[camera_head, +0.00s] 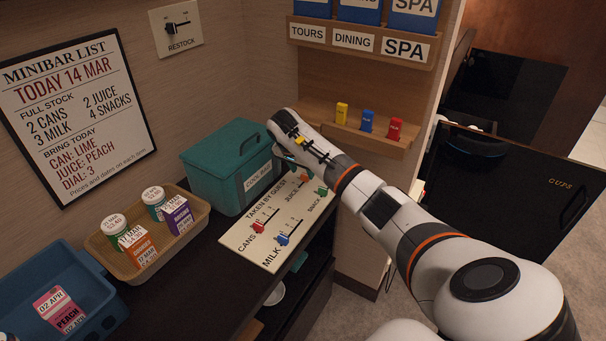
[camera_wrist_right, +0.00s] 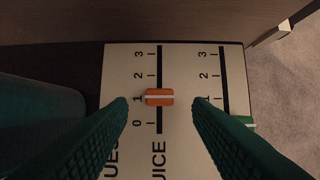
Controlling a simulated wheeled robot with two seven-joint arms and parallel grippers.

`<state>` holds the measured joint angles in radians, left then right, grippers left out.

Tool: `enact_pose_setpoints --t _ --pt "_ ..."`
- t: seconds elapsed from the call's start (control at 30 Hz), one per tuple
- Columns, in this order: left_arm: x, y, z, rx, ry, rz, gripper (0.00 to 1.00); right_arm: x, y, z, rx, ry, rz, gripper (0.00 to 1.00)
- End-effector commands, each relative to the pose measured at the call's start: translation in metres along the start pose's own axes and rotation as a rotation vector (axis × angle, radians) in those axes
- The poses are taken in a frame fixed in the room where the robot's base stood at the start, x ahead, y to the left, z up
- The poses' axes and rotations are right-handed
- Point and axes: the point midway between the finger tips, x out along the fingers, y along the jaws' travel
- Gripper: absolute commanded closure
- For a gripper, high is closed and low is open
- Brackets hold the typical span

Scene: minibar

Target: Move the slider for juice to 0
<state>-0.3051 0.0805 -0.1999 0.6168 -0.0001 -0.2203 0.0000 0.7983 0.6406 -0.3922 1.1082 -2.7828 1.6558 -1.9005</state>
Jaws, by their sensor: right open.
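The juice slider is an orange knob with a pale line (camera_wrist_right: 160,97), at the 1 mark of its scale in the right wrist view. Its track runs from 0 up to 3 on the white "Taken by guest" panel (camera_head: 244,241). In the right wrist view, the green fingers of my right gripper (camera_wrist_right: 160,101) are open on either side of the orange knob, with gaps and no contact visible. In the head view my right gripper (camera_head: 284,156) is over the panel's far end, and its arm partly hides that area. My left gripper is not in view.
A red cans slider (camera_head: 258,227), a blue milk slider (camera_head: 282,239) and a green snack slider (camera_wrist_right: 243,121) share the panel. A teal cooler box (camera_head: 213,174) stands close behind. A tan tray (camera_head: 109,252) and a blue bin (camera_head: 34,284) are left.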

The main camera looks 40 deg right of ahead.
Motion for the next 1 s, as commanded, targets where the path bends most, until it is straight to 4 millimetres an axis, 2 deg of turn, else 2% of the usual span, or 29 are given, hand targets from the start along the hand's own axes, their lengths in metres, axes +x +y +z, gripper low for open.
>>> enact_pose_setpoints --t 0.1,0.2,0.53,0.57,0.83,1.0 --pt "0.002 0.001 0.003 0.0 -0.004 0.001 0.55 0.016 0.001 0.0 0.002 0.002 0.0 0.55" --pt "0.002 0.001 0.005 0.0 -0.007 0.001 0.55 0.024 0.001 0.0 0.002 0.001 0.001 0.55" --pt "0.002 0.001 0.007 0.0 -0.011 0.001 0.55 0.028 0.001 0.0 0.001 0.0 0.002 0.55" --pt "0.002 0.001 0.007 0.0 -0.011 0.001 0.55 0.027 0.001 0.0 0.001 0.0 0.002 0.56" --pt "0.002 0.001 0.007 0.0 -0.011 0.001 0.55 0.027 0.001 0.0 0.001 0.0 0.002 1.0" --pt "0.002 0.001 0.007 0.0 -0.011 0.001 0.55 0.027 0.001 0.0 0.001 -0.001 0.002 1.0"
